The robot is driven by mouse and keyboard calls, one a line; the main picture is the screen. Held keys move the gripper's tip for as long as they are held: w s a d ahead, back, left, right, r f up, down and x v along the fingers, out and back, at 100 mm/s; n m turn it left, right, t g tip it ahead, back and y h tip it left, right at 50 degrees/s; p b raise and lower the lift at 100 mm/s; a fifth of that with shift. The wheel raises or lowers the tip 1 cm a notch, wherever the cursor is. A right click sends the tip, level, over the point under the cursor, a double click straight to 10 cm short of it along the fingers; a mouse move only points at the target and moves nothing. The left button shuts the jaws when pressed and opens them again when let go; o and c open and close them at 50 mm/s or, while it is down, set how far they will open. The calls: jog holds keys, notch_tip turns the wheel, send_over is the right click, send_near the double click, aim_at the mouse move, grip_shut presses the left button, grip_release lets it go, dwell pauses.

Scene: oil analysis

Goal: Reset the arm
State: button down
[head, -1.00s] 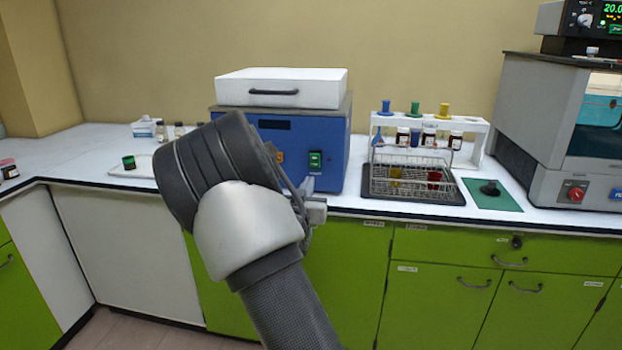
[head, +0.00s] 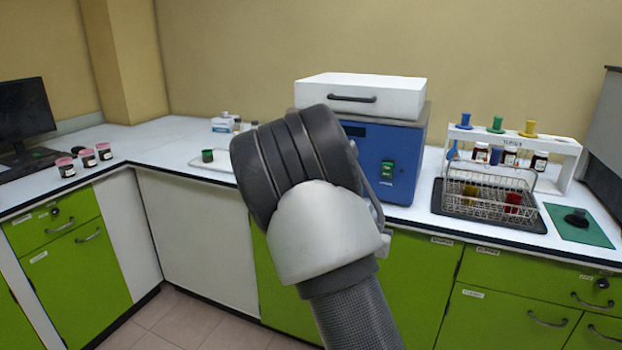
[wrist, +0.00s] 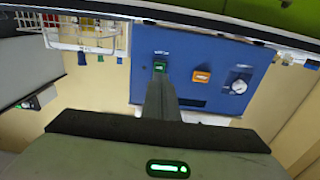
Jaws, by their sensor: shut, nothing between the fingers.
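My arm (head: 310,200) is bent in front of the blue machine in the head view. It hides part of the machine's front, and my gripper is behind it there. In the wrist view my gripper (wrist: 162,88) is shut with nothing in it. Its fingers point toward the machine's panel, just by the green switch (wrist: 160,66); I cannot tell whether they touch. The blue machine (head: 405,150) has a white lid on top, which is closed. An orange switch (wrist: 202,76) and a dial (wrist: 240,86) also show in the wrist view.
A wire basket (head: 485,195) on a dark tray and a white rack (head: 567,150) stand right of the machine. A green mat (head: 560,222) lies beyond. Several jars (head: 88,158) and a monitor (head: 25,108) are at the left. The floor (head: 180,320) shows below.

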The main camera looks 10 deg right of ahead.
jog(key=s+a+r+n+g+y, duration=0.2)
jog(key=s+a+r+y, duration=0.1)
jog(key=s+a+y, duration=0.3)
jog(key=s+a+r+n+g+y, duration=0.1)
jog(key=s+a+r+g+y, duration=0.2)
jog(key=s+a, duration=0.45)
jog(key=s+a+n+g+y, duration=0.15)
jog(key=s+n+g, duration=0.25)
jog(key=s, duration=1.8)
notch_tip(320, 180, up, 24)
jog(key=p, duration=2.4)
jog(key=shift+w+a+r, duration=0.15)
jog(key=shift+w, duration=0.1)
